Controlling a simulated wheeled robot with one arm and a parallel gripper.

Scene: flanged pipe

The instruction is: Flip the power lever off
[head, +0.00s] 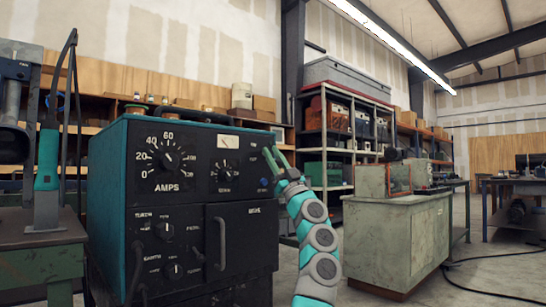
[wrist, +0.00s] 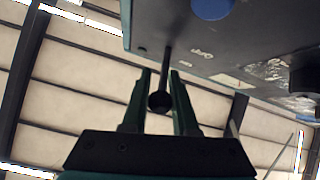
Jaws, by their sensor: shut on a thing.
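The power lever (wrist: 160,100) is a thin dark rod with a round dark ball at its end. In the wrist view it sticks out from the machine's front panel between my fingers. My gripper (wrist: 160,76) is shut on the lever, with one finger on each side of the rod and ball. In the head view my gripper (head: 270,155) is at the upper right of the machine's front, and the lever is too small or hidden to make out. The power machine (head: 240,240) is a teal cabinet with a black panel, dials and an amps scale.
A blue round button (head: 264,182) is just below my gripper. A grey-green cabinet (head: 400,240) stands to the right, with shelving (head: 340,125) behind. A green workbench (head: 40,235) is at left. Open floor and a cable lie at the lower right.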

